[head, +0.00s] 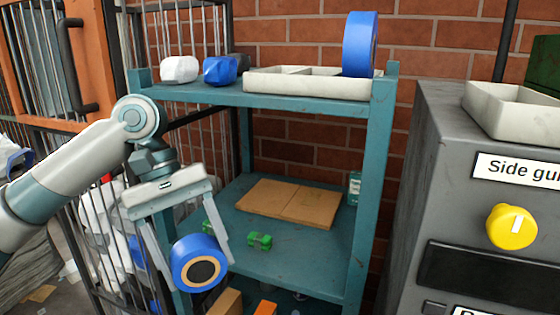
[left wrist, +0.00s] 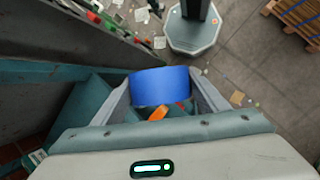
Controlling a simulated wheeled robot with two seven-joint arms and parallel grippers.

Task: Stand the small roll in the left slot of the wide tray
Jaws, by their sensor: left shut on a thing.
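The small roll (head: 183,270) is blue with a tan core ring and a dark hole. My left gripper (head: 198,263) is shut on it, with one finger on each side, and holds it in front of the shelf unit, below the top shelf. The roll also shows between the fingers in the left wrist view (left wrist: 160,86). The wide tray (head: 305,87) is off-white with a divider and sits on the top shelf. Its left slot looks empty. A large blue roll (head: 358,45) stands upright at its right end. My right gripper is not in view.
The teal shelf's top board (head: 215,97) also bears a white object (head: 179,70) and a blue object (head: 220,71), left of the tray. Cardboard (head: 288,203) and green blocks (head: 260,241) lie on the lower shelf. A grey machine (head: 440,190) with another off-white tray (head: 512,120) stands right.

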